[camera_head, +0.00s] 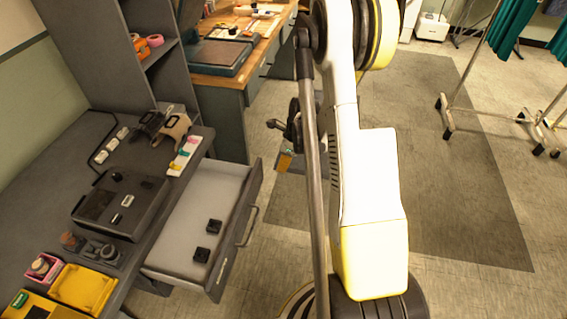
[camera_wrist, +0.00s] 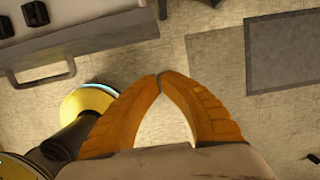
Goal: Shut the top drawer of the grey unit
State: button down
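The grey unit (camera_head: 160,235) stands at the left of the head view. Its top drawer (camera_head: 185,240) is pulled out, with a pale inside and two small black blocks in it. The drawer's bar handle (camera_head: 248,228) is on its front; in the wrist view the handle (camera_wrist: 42,80) shows at upper left. My gripper (camera_head: 285,160) is in front of the drawer near its far end, apart from it, and partly hidden by my arm in the head view. In the wrist view, the orange fingers of my gripper (camera_wrist: 159,78) meet at their tips with nothing between them.
The unit's top holds a dark box (camera_head: 122,203), a yellow tray (camera_head: 83,288) and several small items. A wooden-topped desk (camera_head: 230,75) stands beyond. A clothes rack (camera_head: 465,85) is at far right.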

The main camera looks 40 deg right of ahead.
jog(key=w+a+f+b, duration=0.2)
jog(key=w+a+f, duration=0.1)
jog(key=w, duration=0.1)
jog(key=shift+f+b, duration=0.35)
